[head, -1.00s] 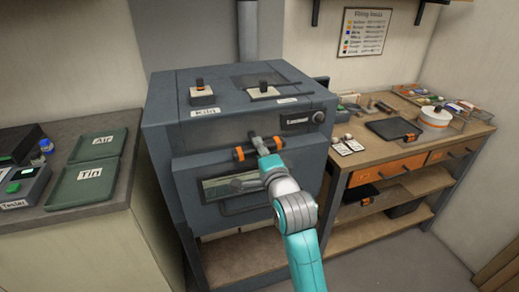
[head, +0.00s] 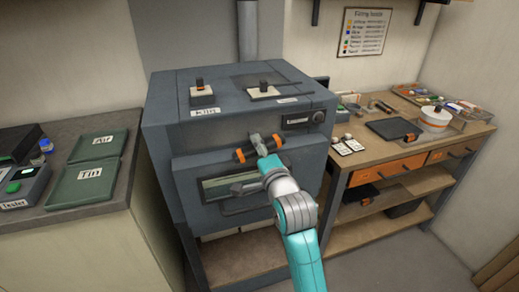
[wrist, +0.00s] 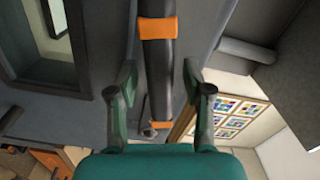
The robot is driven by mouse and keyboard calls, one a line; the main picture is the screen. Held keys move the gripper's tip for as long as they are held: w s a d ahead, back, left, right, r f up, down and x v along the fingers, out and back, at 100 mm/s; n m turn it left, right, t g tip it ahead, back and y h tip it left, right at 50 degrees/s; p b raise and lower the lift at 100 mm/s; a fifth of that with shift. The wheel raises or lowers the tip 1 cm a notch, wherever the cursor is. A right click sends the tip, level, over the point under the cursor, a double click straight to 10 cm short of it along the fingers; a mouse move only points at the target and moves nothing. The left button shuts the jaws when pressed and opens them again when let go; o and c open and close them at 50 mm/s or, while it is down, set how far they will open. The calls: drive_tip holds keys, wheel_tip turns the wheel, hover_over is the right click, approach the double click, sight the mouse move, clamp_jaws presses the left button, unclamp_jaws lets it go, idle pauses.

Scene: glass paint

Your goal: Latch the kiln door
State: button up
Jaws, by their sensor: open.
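The grey kiln (head: 165,130) stands in the middle of the head view, with its windowed front door (head: 190,215) below the upper panel. The door looks shut in the head view. A dark bar with orange bands (head: 241,155) runs across the front above the window. In the wrist view the same bar (wrist: 158,70) runs between the two fingers of my gripper (wrist: 159,82). My gripper (head: 259,143) is open, with one finger on each side of the bar. I cannot tell whether either finger touches it. My wrist hides part of the door.
Two switches, one marked Kiln (head: 201,93), sit on the kiln top. A counter with green trays (head: 88,182) stands at the left. A wooden workbench (head: 400,155) with orange drawers stands close at the right. Clear floor (head: 385,255) shows at the lower right.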

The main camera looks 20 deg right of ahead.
drive_tip(key=s, duration=1.2)
